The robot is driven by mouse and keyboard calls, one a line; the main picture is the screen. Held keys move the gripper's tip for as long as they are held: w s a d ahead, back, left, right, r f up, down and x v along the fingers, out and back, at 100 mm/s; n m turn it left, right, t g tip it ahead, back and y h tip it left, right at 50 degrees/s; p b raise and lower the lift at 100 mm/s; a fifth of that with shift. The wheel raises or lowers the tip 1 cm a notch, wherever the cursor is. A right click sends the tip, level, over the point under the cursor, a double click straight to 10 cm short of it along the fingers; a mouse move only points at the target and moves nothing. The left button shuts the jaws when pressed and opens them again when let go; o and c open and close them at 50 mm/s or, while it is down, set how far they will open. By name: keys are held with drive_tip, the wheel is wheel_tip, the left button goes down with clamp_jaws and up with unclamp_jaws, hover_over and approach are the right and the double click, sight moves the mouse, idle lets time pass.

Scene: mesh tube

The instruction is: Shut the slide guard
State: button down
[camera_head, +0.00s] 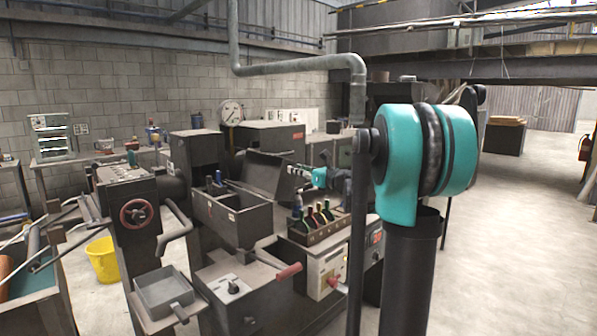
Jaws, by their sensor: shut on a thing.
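What looks like the slide guard (274,176) is a dark grey panel standing tilted open behind a long dark box-shaped housing on the machine, whose inside shows. My gripper (296,171), with grey fingers and a teal body, reaches in from the right and points left. Its fingers are shut at the panel's upper right edge. The fingertips are small in this view, so the exact contact is hard to see.
A red-handled lever (288,271) sticks out in front. A yellow bucket (103,259) is at left. Open floor lies to the right.

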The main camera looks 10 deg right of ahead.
idle(0.3)
drive_tip(key=shift+s+a+r+n, duration=0.6)
drive_tip(key=shift+a+n, duration=0.1)
drive_tip(key=shift+n, duration=0.2)
drive_tip(key=s+a+r+n, duration=0.1)
drive_tip(key=s+a+n, duration=0.4)
drive_tip(key=a+n, duration=0.3)
drive_tip(key=s+a+f+n, duration=0.6)
drive_tip(key=a+f+n, duration=0.1)
drive_tip(key=n, duration=0.5)
drive_tip(key=shift+a+f, duration=0.25)
drive_tip(key=shift+f, duration=0.4)
drive_tip(key=shift+s, duration=0.2)
drive_tip(key=c, duration=1.3)
unclamp_jaws()
drive_tip(key=shift+o, duration=0.2)
drive_tip(key=v, duration=1.2)
